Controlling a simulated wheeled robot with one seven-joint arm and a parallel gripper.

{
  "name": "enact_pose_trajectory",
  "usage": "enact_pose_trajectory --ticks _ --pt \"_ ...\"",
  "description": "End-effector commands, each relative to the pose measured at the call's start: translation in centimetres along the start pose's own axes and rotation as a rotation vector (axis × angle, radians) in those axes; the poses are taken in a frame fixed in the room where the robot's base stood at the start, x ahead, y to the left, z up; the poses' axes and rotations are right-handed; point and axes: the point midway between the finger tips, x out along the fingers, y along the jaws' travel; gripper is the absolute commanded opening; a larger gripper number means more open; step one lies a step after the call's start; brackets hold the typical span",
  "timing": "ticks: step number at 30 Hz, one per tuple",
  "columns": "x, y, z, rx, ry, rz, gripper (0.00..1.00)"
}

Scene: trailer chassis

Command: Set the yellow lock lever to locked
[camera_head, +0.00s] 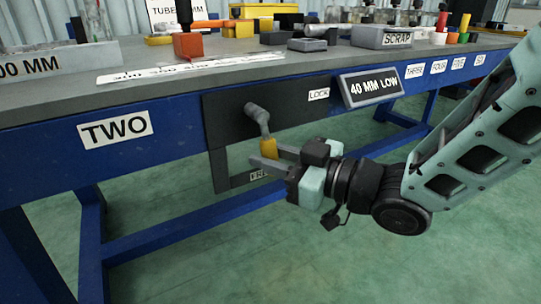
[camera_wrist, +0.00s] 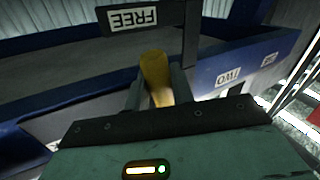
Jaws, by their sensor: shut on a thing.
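The lock lever has a grey crank (camera_head: 260,116) on a dark plate at the bench front. It hangs down and slightly right from its pivot, and its lower end is a yellow grip (camera_head: 268,147). My gripper (camera_head: 271,157) comes in from the right and is shut on the yellow grip. In the wrist view, the yellow grip (camera_wrist: 156,75) sits between my two fingers (camera_wrist: 157,95). A LOCK label (camera_head: 318,94) is to the upper right of the grip. A FREE label (camera_wrist: 134,18) shows upside down in the wrist view; in the head view my gripper partly covers it.
A "40 MM LOW" sign (camera_head: 375,88) stands out just above my arm. The blue bench rail (camera_head: 85,150) carries a "TWO" label. Blocks, a scrap tray (camera_head: 381,38) and other parts lie on the bench top. The floor below is open between blue legs.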

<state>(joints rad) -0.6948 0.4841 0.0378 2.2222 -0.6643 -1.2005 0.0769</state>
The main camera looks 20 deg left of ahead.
Motion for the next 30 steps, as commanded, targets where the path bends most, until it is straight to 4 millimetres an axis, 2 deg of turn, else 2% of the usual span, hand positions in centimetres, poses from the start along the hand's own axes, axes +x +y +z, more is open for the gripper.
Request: enact_pose_trajectory --ticks 21,30 --pt "-1.3 2.8 -1.0 -0.368 -0.188 -0.029 0.00" --pt "-1.5 3.2 -1.1 -0.436 -0.223 -0.035 0.00"
